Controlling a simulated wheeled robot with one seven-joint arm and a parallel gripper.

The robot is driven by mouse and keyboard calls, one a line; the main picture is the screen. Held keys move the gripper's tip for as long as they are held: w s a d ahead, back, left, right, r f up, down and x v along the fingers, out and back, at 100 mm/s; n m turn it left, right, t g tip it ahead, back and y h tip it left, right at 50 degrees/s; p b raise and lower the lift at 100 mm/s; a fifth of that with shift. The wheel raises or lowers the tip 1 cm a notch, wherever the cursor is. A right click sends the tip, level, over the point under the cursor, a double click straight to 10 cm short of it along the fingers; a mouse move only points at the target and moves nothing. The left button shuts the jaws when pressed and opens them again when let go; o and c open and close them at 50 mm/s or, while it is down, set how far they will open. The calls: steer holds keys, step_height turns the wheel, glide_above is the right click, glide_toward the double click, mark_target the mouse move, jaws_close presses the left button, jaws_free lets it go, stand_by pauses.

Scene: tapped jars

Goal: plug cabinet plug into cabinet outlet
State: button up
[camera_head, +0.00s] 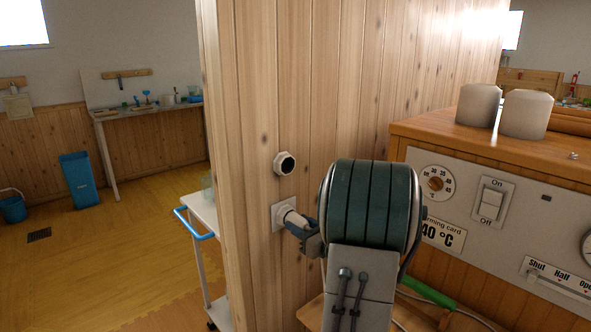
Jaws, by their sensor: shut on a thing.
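The cabinet outlet (277,218) is a pale square plate low on the wooden plank wall, left of my arm. The white cabinet plug (289,212) is in front of the plate, its end meeting the plate in the picture. How far it sits in the outlet cannot be told. My gripper (299,221) is shut on the plug from the right side, close to the wall. My dark green arm link hides part of the wall and cabinet behind it.
A round dark-centred fitting (285,163) sticks out of the wall above the outlet. The cabinet (460,190) with dial and On/Off switch (492,201) stands right, two pale jars (526,114) on top. A white trolley (203,213) with blue handle is left; open floor lies beyond.

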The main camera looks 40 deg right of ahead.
steer(key=shift+w, duration=0.1)
steer(key=o, duration=1.1)
steer(key=shift+c, duration=0.6)
steer(key=shift+s, duration=0.25)
steer(key=shift+s+d, duration=0.15)
steer(key=shift+s, duration=1.7)
steer(key=shift+s, duration=0.25)
steer(key=s+d, duration=0.1)
steer(key=s, duration=1.2)
steer(key=shift+s+b, duration=0.35)
steer(key=shift+b, duration=0.05)
